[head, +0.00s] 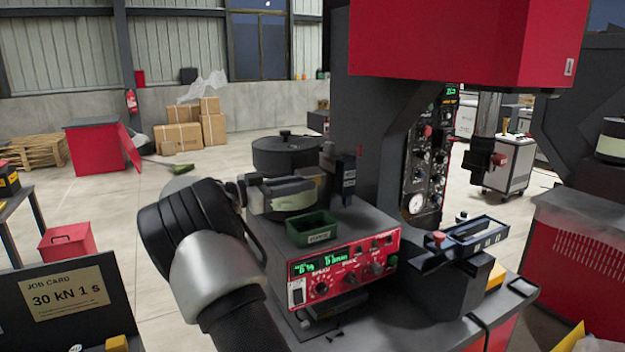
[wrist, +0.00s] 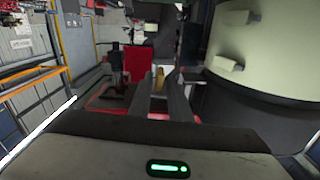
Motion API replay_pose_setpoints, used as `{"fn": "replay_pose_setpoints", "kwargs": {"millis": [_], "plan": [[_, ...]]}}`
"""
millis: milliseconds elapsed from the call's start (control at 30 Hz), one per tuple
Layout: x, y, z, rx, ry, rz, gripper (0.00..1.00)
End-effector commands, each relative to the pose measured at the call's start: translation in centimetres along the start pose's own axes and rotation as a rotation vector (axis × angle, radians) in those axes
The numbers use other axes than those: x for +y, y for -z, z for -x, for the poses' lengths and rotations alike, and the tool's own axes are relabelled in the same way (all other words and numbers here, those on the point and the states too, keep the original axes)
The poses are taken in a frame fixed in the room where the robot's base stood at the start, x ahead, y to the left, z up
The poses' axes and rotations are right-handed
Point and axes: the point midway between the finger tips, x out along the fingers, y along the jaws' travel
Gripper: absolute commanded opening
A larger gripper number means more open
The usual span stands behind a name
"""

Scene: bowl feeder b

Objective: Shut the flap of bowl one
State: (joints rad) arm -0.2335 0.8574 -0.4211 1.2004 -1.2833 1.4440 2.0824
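A dark round bowl feeder (head: 287,150) with a lid and a centre knob stands on the machine in the head view. A pale curved panel (head: 292,202) shows low on its side, partly behind my gripper. In the wrist view the bowl's dark wall (wrist: 245,92) fills the right, with the pale curved panel (wrist: 265,45) and two small pale tabs on it. I cannot tell which part is the flap or how far it stands open. My gripper (wrist: 160,82) is beside the bowl, its two dark fingers apart with nothing between them. It also shows in the head view (head: 318,176).
A green bin (head: 311,228) and a red control panel (head: 342,268) sit in front of the bowl. A dark press column (head: 375,130) rises close at right. A blue-edged tray (head: 470,238) lies further right. Another banded dark bowl (head: 611,128) stands at the far right.

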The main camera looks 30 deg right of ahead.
Motion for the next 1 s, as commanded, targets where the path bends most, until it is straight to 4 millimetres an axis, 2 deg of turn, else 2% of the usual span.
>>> {"fn": "replay_pose_setpoints", "kwargs": {"millis": [100, 300, 600, 700, 1000], "plan": [[0.1, 0.1, -1.9, 0.000, -0.002, 0.002, 0.17], [0.0, 0.0, -3.4, 0.000, 0.000, 0.001, 0.17], [0.0, 0.0, -3.6, 0.000, 0.001, 0.001, 0.17], [0.0, 0.0, -3.6, 0.000, 0.001, 0.001, 0.00], [0.0, 0.0, -3.6, -0.001, 0.001, 0.014, 0.00]]}}
